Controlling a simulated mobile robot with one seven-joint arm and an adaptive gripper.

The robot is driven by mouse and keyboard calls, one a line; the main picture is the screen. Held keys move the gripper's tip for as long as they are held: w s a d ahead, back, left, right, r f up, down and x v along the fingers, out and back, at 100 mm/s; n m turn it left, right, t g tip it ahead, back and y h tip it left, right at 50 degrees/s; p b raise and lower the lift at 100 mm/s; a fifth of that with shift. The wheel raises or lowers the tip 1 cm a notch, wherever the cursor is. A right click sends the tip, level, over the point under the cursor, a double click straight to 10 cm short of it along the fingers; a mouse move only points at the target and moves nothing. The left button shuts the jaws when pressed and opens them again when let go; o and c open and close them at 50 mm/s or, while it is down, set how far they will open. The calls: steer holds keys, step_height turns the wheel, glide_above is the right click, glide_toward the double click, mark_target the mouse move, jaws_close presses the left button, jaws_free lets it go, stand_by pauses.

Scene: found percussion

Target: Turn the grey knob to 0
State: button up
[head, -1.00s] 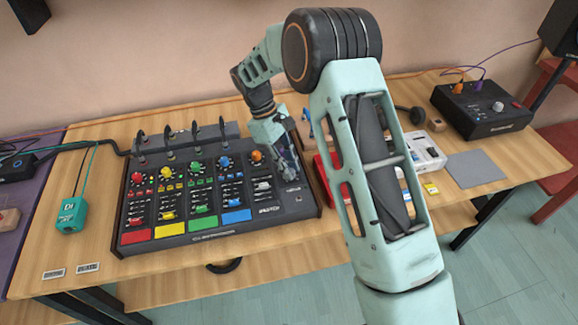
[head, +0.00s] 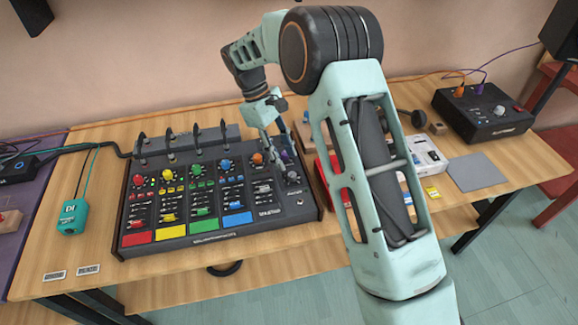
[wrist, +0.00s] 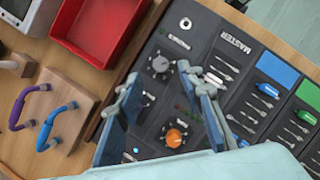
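The grey knob (head: 292,177) is on the master section at the right end of the black mixer (head: 310,208). My gripper (head: 272,138) is open and empty above the mixer's upper right part, apart from the grey knob. In the wrist view its two blue-padded fingers (wrist: 160,82) stand apart. The knob's pointer and scale marks are too small to read.
An orange knob (wrist: 173,138) sits near the fingers, and a purple knob (head: 284,155) is above the grey one. A red tray (wrist: 103,28) and a wooden block with purple and blue handles (wrist: 60,110) lie beside the mixer. Another black box (head: 485,112) stands far right.

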steer(key=v, duration=0.6)
steer(key=shift+r, duration=0.2)
